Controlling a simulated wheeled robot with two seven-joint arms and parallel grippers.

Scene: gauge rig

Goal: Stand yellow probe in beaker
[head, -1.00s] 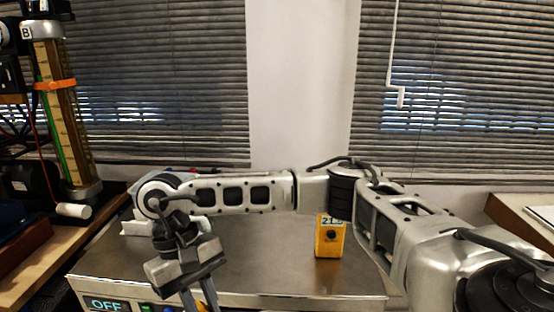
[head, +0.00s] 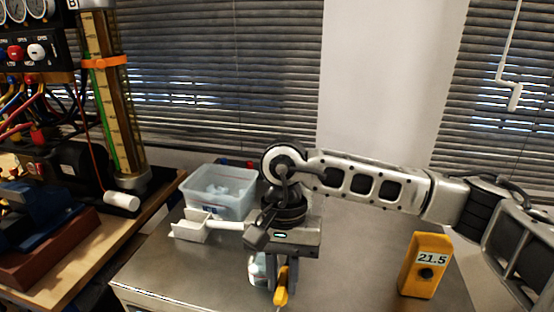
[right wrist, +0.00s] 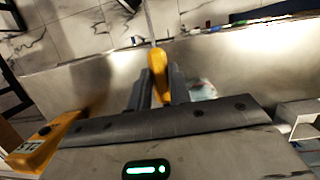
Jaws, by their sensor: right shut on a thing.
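My right gripper (head: 280,278) is shut on the yellow probe (head: 281,290) over the front part of the metal bench. The probe's yellow handle points down in the head view, and its thin rod just shows below it. In the right wrist view the yellow probe (right wrist: 158,72) sits between the fingers, its rod running away to the top. A clear beaker (head: 258,272) stands just left of and partly behind the gripper, so much of it is hidden. A clear shape beside the right finger in the wrist view (right wrist: 203,90) looks like the beaker. My left gripper is not in view.
A yellow meter (head: 426,262) reading 21.5 stands on the bench (head: 345,250) at right. A clear bin (head: 222,190) and a white tray (head: 192,226) stand behind left. A wooden bench with a tall gauge column (head: 118,110) is at far left. Bench between gripper and meter is clear.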

